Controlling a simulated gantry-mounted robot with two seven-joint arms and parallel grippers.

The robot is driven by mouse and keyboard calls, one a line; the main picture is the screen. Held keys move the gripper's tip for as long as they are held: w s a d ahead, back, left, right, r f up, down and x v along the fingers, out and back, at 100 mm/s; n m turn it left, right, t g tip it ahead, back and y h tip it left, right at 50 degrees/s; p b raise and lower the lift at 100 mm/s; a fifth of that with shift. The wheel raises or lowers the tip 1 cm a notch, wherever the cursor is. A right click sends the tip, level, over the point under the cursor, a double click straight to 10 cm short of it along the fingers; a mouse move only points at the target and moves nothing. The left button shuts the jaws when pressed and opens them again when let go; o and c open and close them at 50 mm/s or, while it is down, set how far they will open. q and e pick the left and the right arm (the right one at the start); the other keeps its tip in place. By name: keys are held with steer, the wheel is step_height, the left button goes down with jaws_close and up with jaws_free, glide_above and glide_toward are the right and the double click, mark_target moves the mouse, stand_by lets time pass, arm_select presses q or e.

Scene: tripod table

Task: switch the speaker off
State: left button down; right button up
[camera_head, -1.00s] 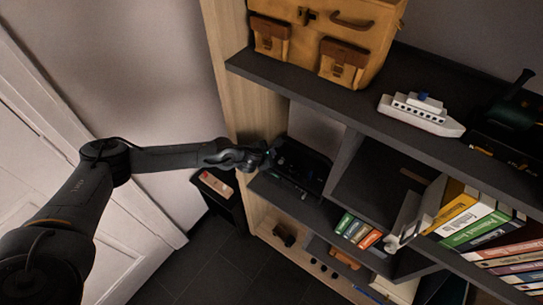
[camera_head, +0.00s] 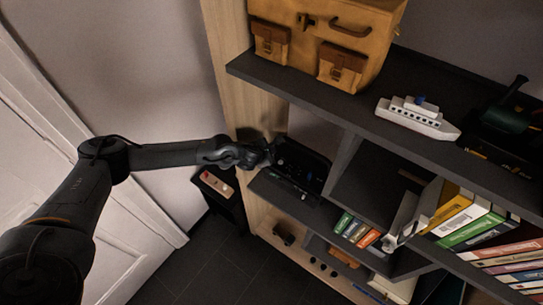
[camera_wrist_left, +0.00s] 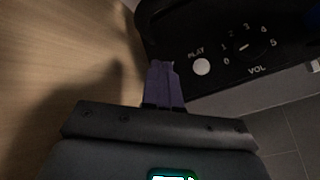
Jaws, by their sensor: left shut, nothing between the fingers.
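The speaker (camera_head: 312,168) is a black box on the middle shelf of the bookcase, partly hidden by my left gripper. In the left wrist view its dark front panel (camera_wrist_left: 185,30) shows a round white button (camera_wrist_left: 201,67) marked PLAY and a VOL dial (camera_wrist_left: 243,46) with numbers around it. My left gripper (camera_head: 268,153) is at the speaker's left end. In the wrist view its purple fingers (camera_wrist_left: 162,67) are shut and empty, with the tips just left of the PLAY button. I cannot tell whether they touch the panel. My right gripper is not in view.
The bookcase's wooden side panel (camera_head: 240,110) stands close to my left gripper. A dark shelf (camera_head: 300,93) above carries a tan bag (camera_head: 322,40) and a toy ship (camera_head: 417,117). Books (camera_head: 358,229) stand on the right. A dark stand (camera_head: 222,203) is below my arm.

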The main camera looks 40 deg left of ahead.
arm_select(q)
steer(key=shift+r+p, duration=1.55)
steer(key=shift+r, duration=0.75)
